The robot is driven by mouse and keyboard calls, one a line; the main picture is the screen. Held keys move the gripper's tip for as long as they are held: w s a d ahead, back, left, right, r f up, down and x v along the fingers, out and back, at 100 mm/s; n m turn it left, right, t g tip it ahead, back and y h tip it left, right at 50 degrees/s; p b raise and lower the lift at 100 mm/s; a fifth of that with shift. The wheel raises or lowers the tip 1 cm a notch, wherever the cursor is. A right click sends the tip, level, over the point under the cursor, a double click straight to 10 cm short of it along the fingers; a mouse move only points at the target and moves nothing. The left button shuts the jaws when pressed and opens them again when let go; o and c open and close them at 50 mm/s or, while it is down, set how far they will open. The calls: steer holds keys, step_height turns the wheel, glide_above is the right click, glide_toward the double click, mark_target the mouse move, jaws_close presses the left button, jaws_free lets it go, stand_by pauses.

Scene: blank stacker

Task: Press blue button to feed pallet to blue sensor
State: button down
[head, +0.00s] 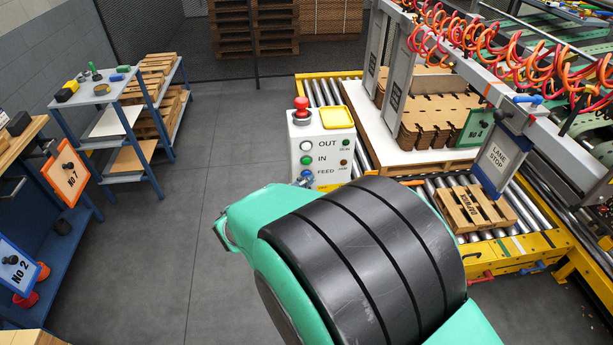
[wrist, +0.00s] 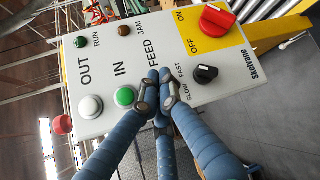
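The control box (head: 325,150) stands beside the conveyor, with a white OUT button (wrist: 91,107), a green IN button (wrist: 124,96) and a blue button (head: 307,174) by the FEED label. My gripper (wrist: 157,97) has its blue-grey fingers drawn together, tips at the panel by FEED. They hide the blue button in the wrist view; contact cannot be told. A small wooden pallet (head: 470,212) lies on the rollers beside the LANE STOP plate (head: 497,160). A small blue fitting (head: 534,268), possibly the sensor, sits on the yellow conveyor frame (head: 520,250).
The box also carries a red mushroom button (head: 301,104), a red switch (wrist: 216,18) and a black SLOW/FAST knob (wrist: 206,74). A pallet of cardboard (head: 440,108) stands behind. Blue shelving (head: 110,110) stands left; the floor between is clear.

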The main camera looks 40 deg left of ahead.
steer(key=shift+w+a, duration=0.1)
stand_by(0.5)
steer(key=shift+s+d, duration=0.65)
stand_by(0.4)
steer(key=shift+s+d+b, duration=0.4)
steer(key=shift+s+d, duration=1.25)
steer(key=shift+s, duration=0.05)
stand_by(2.4)
steer(key=shift+s+d+f+m+p, duration=0.1)
steer(key=shift+s+d+m+p, duration=0.6)
steer(key=shift+m+p, duration=0.6)
steer(key=shift+s+d+f+m+p, duration=0.1)
steer(key=shift+s+d+m+p, duration=0.6)
steer(key=shift+m+p, duration=0.6)
